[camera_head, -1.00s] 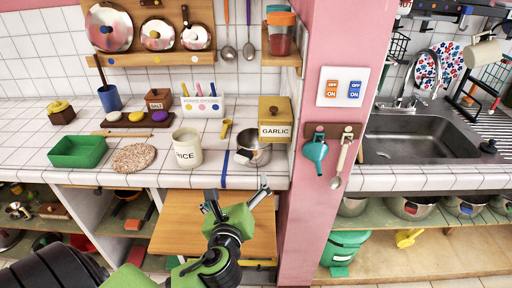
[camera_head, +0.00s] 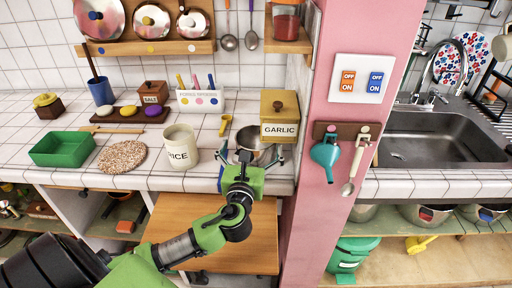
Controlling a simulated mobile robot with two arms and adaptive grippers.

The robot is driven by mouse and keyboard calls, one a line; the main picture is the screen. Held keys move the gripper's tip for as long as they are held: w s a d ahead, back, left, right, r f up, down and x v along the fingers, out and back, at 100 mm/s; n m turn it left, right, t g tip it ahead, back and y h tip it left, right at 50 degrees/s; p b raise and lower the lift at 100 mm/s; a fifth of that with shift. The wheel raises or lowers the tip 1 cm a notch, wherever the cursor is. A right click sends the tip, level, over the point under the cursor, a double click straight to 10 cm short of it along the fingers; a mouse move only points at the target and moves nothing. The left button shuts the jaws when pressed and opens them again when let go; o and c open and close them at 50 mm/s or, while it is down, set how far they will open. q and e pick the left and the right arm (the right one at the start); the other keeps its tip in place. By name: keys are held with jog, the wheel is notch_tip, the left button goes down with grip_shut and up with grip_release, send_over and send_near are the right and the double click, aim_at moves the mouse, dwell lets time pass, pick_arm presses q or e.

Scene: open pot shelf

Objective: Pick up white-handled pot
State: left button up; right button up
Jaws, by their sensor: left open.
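A metal pot (camera_head: 260,151) stands on the tiled counter beside the garlic box. Its lower part is hidden behind my left gripper (camera_head: 248,157). The gripper is open and empty, its two fingers spread at the counter's front edge, in front of the pot in the picture; I cannot tell if they touch it. More metal pots stand on the shelf under the sink, one with a red mark (camera_head: 427,216) and one with a blue mark (camera_head: 488,214). No white handle can be made out on any pot. My right gripper is not in view.
A white rice jar (camera_head: 181,147) stands left of my gripper and the yellow garlic box (camera_head: 280,116) behind it. A pink pillar (camera_head: 305,230) divides this counter from the sink (camera_head: 440,135). A wooden panel (camera_head: 255,235) lies below the counter edge.

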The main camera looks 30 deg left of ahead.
aim_at(258, 127)
pick_arm(q)
jog(key=x, duration=0.3)
jog(key=f+x, duration=0.1)
jog(key=x, duration=0.1)
jog(key=shift+w+d, duration=0.25)
jog(key=shift+s+r, duration=0.1)
jog(key=shift+r, duration=0.05)
jog(key=c, duration=1.3)
